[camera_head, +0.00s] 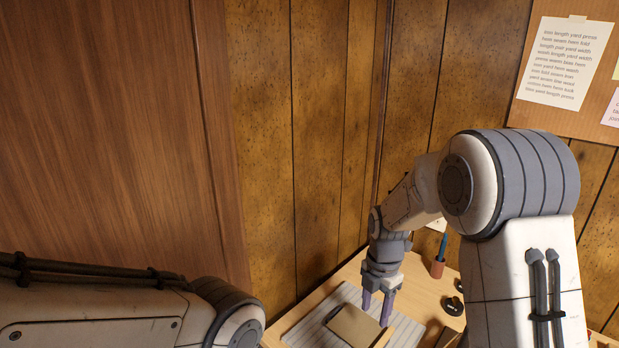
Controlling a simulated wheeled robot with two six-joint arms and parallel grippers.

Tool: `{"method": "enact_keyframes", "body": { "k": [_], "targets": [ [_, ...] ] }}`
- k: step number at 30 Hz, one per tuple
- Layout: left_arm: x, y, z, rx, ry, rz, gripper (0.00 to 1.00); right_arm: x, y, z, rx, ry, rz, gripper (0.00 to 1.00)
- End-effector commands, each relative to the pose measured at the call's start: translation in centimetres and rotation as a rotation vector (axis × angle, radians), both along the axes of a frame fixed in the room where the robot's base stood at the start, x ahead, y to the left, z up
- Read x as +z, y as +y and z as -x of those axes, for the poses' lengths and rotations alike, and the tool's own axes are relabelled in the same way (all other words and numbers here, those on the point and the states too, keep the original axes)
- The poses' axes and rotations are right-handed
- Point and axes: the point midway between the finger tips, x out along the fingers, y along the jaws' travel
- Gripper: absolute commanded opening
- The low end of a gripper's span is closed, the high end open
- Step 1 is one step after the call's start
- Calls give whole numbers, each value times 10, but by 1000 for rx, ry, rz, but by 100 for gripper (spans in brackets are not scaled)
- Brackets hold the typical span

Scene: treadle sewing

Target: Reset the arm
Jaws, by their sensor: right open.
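My right arm (520,210) rises large on the right, bends at its grey elbow and reaches down toward the table. My right gripper (376,309) is open, with its purple fingers pointing down just above or at a tan flat piece (353,328). I cannot tell whether the fingers touch it. My left arm (110,312) enters at the lower left. Its gripper is out of the frame.
The wooden table (303,312) stands in the corner, with a striped grey mat (405,330) under the tan piece. A small reddish cup (437,268) holding a blue item and dark round objects (453,306) sit to the right. Wood panel walls (310,120) are close behind.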

Motion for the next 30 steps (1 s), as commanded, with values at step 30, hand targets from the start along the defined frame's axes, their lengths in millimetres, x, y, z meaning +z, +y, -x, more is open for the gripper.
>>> {"method": "enact_keyframes", "body": {
  "k": [30],
  "targets": [
    [0, 0, 0, 0, 0, 0, 0, 76, 120, 268, -1505, 81, -70, 54]
  ]
}}
